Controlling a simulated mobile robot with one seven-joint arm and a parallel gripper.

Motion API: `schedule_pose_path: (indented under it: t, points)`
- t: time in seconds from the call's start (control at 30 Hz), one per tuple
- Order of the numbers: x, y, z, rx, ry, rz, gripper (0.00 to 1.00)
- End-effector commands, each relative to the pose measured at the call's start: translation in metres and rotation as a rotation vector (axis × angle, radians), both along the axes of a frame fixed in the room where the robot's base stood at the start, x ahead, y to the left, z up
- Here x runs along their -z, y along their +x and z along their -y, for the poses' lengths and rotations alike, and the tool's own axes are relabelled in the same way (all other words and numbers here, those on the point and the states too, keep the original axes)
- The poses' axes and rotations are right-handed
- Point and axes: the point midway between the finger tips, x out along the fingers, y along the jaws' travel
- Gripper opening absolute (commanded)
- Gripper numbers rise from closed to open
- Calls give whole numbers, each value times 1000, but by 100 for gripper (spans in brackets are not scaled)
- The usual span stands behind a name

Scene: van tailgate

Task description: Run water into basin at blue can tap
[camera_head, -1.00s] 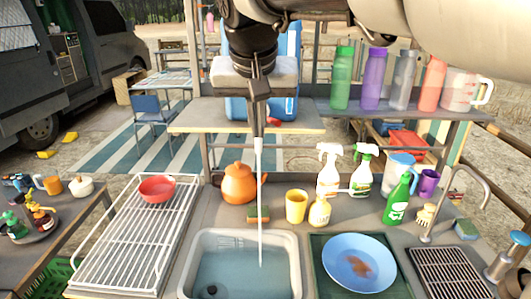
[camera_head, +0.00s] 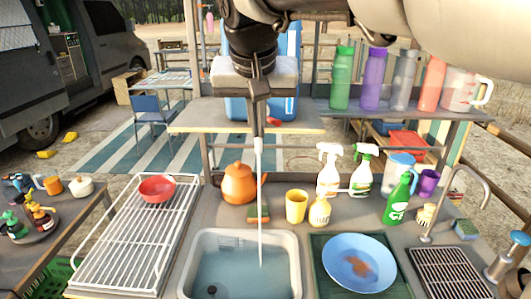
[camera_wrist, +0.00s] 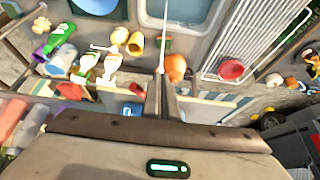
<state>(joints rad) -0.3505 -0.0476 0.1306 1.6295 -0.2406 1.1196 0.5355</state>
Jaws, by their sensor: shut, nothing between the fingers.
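The blue can (camera_head: 290,68) stands on a raised shelf behind my gripper, which hides much of it, including the tap. A thin white stream of water (camera_head: 260,205) falls from near the gripper into the grey basin (camera_head: 294,250). The basin holds some bluish water, with a small dark round spot at its lower left. My gripper (camera_head: 257,132) is shut and empty, pointing down in front of the can. In the wrist view its fingers (camera_wrist: 161,85) are together, and the stream runs to the basin (camera_wrist: 207,28) at the top.
The shelf (camera_head: 190,117) holds the can. A white rack with a red bowl (camera_head: 157,188) lies left of the basin, and a blue plate (camera_head: 358,263) lies right. An orange kettle (camera_head: 238,183), a yellow cup (camera_head: 296,206) and spray bottles stand behind. Several bottles line the right shelf.

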Motion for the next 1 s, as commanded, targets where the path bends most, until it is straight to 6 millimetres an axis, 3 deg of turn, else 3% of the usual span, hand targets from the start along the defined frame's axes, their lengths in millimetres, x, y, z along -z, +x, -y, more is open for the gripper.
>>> schedule_pose_path:
  t: [0.43, 1.0]
  points:
    - [-1, 2, 2, 1, 0, -1, 0]
    - [-2, 46, 27, 1, 0, -1, 0]
